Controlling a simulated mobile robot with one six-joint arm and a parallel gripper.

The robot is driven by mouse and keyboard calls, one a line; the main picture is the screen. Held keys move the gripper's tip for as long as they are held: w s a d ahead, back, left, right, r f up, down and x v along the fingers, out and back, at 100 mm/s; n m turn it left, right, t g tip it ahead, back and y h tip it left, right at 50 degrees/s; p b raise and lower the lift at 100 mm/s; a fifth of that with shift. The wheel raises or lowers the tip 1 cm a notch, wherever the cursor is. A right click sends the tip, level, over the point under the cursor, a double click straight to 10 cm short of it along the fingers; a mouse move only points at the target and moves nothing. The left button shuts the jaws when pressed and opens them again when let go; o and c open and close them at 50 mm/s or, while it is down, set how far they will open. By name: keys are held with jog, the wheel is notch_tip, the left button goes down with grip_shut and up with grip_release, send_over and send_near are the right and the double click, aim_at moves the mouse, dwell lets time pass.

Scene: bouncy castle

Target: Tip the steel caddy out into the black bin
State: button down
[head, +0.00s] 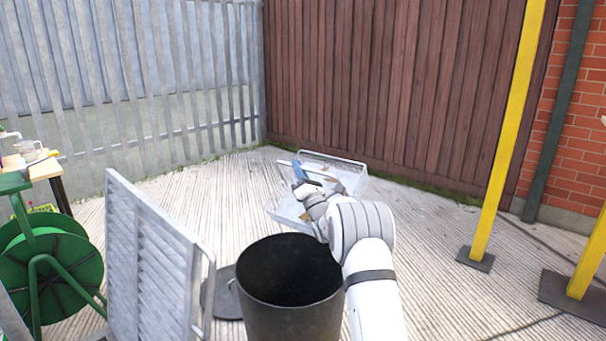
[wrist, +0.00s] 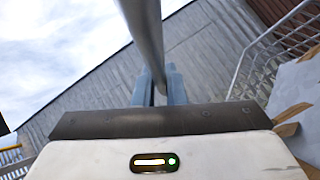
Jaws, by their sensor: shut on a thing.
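The steel caddy (head: 348,184) is a pale, shallow tray with a bar handle. In the head view it is above and beyond the black bin, with some brown pieces showing in it. My gripper (head: 299,172) is at its left side, with blue fingers. In the wrist view my gripper (wrist: 156,84) is shut on a round grey bar that looks like the caddy's handle. Brown pieces on a pale surface show at that view's right edge. The black bin (head: 291,318) stands upright and open, its inside dark, with no contents visible. My arm hides part of the caddy.
A grey slatted panel (head: 150,265) stands left of the bin, with a dark round lid (head: 226,298) on the ground between. A green hose reel (head: 50,262) is far left. Yellow posts (head: 505,140) stand on the right. A brown fence (head: 390,80) is behind.

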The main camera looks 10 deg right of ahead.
jog(key=s+a+f+n+g+y+b, duration=0.1)
jog(key=s+a+n+g+y+b, duration=0.3)
jog(key=n+g+y, duration=0.3)
jog(key=s+a+f+n+g+y+b, duration=0.1)
jog(key=s+a+n+g+y+b, duration=0.3)
jog(key=n, duration=1.2)
jog(key=shift+s+a+f+n+g+y, duration=0.35)
jog(key=shift+s+a+g+y, duration=0.85)
jog(key=shift+y, duration=1.1)
jog(key=shift+w+a+g, duration=0.15)
jog(key=shift+w+g, duration=0.1)
jog(key=shift+g, duration=0.05)
